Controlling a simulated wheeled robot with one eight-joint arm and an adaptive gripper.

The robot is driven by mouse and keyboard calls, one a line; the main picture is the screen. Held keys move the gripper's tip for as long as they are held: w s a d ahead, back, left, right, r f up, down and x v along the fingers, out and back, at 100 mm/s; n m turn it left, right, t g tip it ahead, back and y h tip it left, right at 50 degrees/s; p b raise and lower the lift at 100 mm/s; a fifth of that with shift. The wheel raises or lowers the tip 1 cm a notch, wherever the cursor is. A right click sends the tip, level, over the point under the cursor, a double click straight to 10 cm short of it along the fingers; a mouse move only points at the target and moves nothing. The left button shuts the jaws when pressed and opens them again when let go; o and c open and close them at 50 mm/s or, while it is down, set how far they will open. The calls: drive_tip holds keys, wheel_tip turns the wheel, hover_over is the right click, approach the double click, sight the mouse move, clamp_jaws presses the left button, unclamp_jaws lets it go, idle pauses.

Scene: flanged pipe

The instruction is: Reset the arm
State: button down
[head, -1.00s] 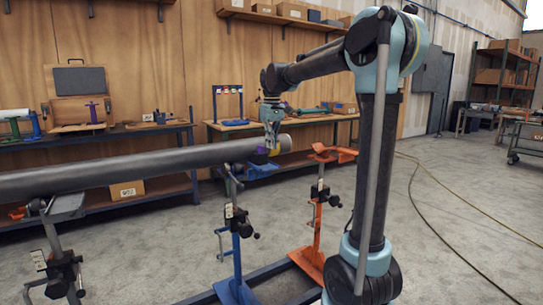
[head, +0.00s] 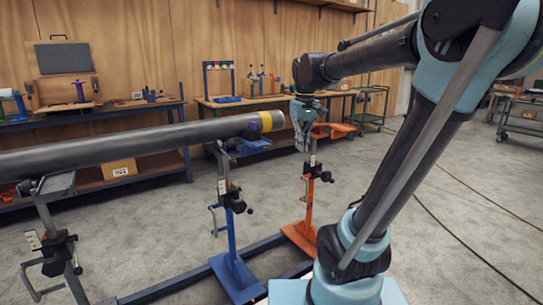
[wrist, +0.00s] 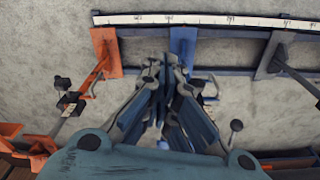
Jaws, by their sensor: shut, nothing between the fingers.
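My gripper (head: 302,147) points down just right of the free end of the grey pipe (head: 130,142). It is shut with nothing in it; its fingers also fill the middle of the wrist view (wrist: 165,62). The pipe has a yellow band (head: 276,121) and a purple patch (head: 265,121) near that end. My arm reaches from the right, bent at the elbow. The pipe does not clearly show in the wrist view.
The pipe passes over a grey stand (head: 58,252) and a blue stand (head: 232,255). An orange stand (head: 303,233) stands close beyond my gripper. Workbenches with tools line the wooden wall. Open concrete floor (head: 460,220) lies to the right.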

drive_tip(key=s+d+f+m, duration=0.1)
drive_tip(key=s+d+f, duration=0.2)
drive_tip(key=s+f, duration=0.3)
drive_tip(key=s+d+f+m, duration=0.1)
drive_tip(key=s+d+f, duration=0.1)
drive_tip(key=s+f, duration=0.4)
drive_tip(key=s+d+f+m+t, duration=0.1)
drive_tip(key=s+d+f, duration=0.2)
drive_tip(key=s+f, duration=0.3)
wheel_tip(320, 180, down, 2)
drive_tip(key=shift+s+d+m, duration=0.25)
drive_tip(key=shift+d+m, duration=0.05)
drive_tip(key=shift+m, duration=0.1)
drive_tip(key=shift+w+f, duration=0.2)
drive_tip(key=shift+w, duration=0.25)
